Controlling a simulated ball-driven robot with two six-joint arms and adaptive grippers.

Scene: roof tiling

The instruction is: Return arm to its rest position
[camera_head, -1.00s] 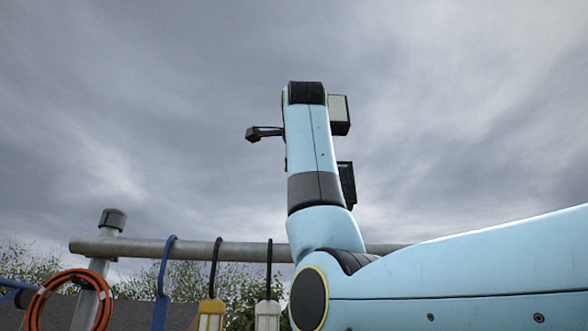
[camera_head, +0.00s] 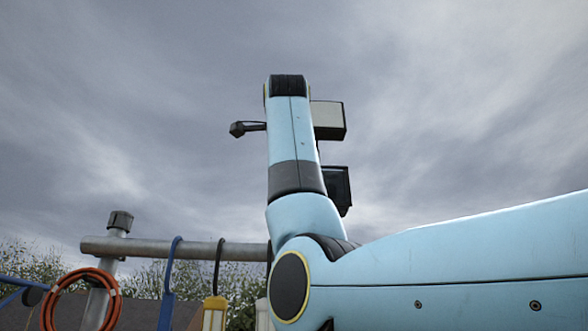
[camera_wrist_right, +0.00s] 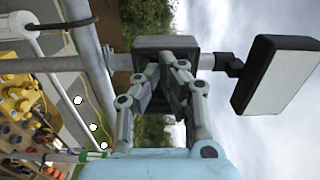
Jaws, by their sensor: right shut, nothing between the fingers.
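My right arm (camera_head: 293,130), light blue with dark joint bands, rises upright in the middle of the head view, its lower link running to the right edge. In the right wrist view, my right gripper (camera_wrist_right: 167,72) shows grey jointed finger links that converge at a dark block. It is shut with nothing held. The gripper cannot be made out clearly in the head view. My left gripper is in neither view.
A grey pipe rail (camera_head: 185,249) crosses the lower left, carrying a blue hook (camera_head: 167,290) and a yellow-handled tool (camera_head: 214,314). A coiled orange hose (camera_head: 50,306) hangs at far left. Yellow and orange items (camera_wrist_right: 20,100) lie left in the wrist view. Open sky surrounds the upper arm.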

